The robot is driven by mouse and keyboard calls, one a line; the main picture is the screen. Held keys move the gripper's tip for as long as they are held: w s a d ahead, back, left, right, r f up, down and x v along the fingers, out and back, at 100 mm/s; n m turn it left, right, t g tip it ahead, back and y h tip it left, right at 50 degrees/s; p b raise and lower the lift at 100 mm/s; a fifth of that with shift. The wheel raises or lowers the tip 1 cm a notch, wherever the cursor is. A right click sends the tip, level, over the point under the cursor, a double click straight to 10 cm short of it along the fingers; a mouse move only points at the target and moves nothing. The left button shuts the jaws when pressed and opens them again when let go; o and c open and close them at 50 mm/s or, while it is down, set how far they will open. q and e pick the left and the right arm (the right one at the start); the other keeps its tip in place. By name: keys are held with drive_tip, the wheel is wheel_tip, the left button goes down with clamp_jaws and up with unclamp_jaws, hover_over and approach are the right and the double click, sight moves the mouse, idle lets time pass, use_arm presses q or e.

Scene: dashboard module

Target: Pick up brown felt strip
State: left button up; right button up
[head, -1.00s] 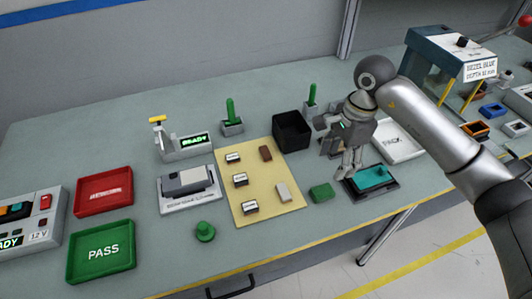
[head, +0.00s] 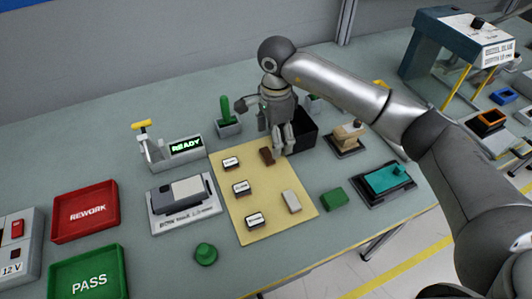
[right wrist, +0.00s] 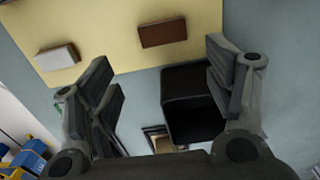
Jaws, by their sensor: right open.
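The brown felt strip (head: 266,156) lies on the right part of the yellow mat (head: 240,208), towards its far end. In the right wrist view the strip (right wrist: 163,34) lies flat on the mat, beyond the fingertips, between and apart from them. My right gripper (head: 284,148) is above the table just right of the strip, beside the black bin, pointing down. In the right wrist view the gripper (right wrist: 158,66) is open, with nothing between its fingers. My left gripper is not in view.
The black bin (head: 304,139) stands right beside the gripper. A pale block (head: 291,202) and several small labelled blocks share the mat. A green block (head: 334,197), a teal part on a dark tray (head: 384,181) and a brown part on a stand (head: 348,136) lie to the right.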

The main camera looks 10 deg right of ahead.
sight(267, 156)
drive_tip(key=shift+w+a+f+p, duration=0.15)
drive_tip(key=shift+f+p, duration=0.05)
drive_tip(key=shift+f, duration=0.2)
drive_tip(key=shift+w+a+f+p, duration=0.1)
drive_tip(key=shift+f+p, duration=0.05)
drive_tip(key=shift+f, duration=0.2)
wheel_tip(267, 156, down, 4)
drive_tip(key=shift+r+p, duration=0.2)
drive_tip(key=shift+p, duration=0.6)
drive_tip(key=shift+f, duration=0.45)
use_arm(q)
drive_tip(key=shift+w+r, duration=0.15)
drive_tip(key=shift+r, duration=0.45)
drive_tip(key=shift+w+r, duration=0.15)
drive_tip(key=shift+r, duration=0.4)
use_arm(e)
drive_tip(key=c, duration=0.8)
